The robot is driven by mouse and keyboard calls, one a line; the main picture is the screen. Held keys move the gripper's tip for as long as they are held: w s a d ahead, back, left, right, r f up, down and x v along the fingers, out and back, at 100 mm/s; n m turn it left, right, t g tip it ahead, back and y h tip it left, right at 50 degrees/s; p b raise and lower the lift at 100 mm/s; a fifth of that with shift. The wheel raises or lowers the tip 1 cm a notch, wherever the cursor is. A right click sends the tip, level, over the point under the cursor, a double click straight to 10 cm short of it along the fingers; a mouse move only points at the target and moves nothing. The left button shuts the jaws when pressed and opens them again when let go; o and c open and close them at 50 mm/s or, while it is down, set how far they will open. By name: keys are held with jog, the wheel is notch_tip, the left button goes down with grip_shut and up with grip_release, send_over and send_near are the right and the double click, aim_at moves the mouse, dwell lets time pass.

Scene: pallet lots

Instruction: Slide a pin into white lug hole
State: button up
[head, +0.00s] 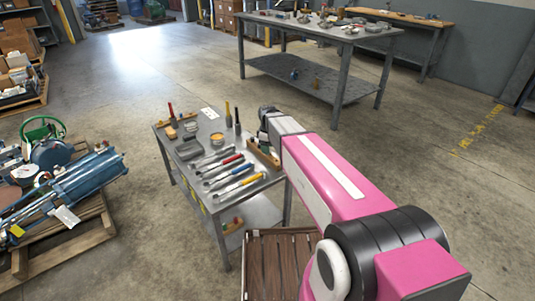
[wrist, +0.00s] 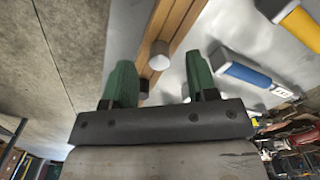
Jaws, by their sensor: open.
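My gripper (wrist: 160,80) shows two green fingertips standing apart, with nothing held between them. In the wrist view a grey round-ended piece (wrist: 160,54), perhaps a pin, shows beyond the gap between the fingers at a wooden strip (wrist: 178,28). A smaller dark end is partly hidden near the left finger. In the head view a wooden piece (head: 263,153) lies along the right edge of the small metal table (head: 245,206), below the end of my arm. I cannot make out the white lug or its hole in either view.
Tools with red, blue and yellow handles (head: 240,186) lie on the small table. A blue handle (wrist: 243,73) and a yellow one are close right of my fingers. A slatted wooden crate (head: 283,262) stands in front. A loaded pallet (head: 75,246) is left; a larger bench (head: 318,32) stands behind.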

notch_tip(320, 180, down, 2)
jog(key=shift+f, duration=0.1)
grip_shut()
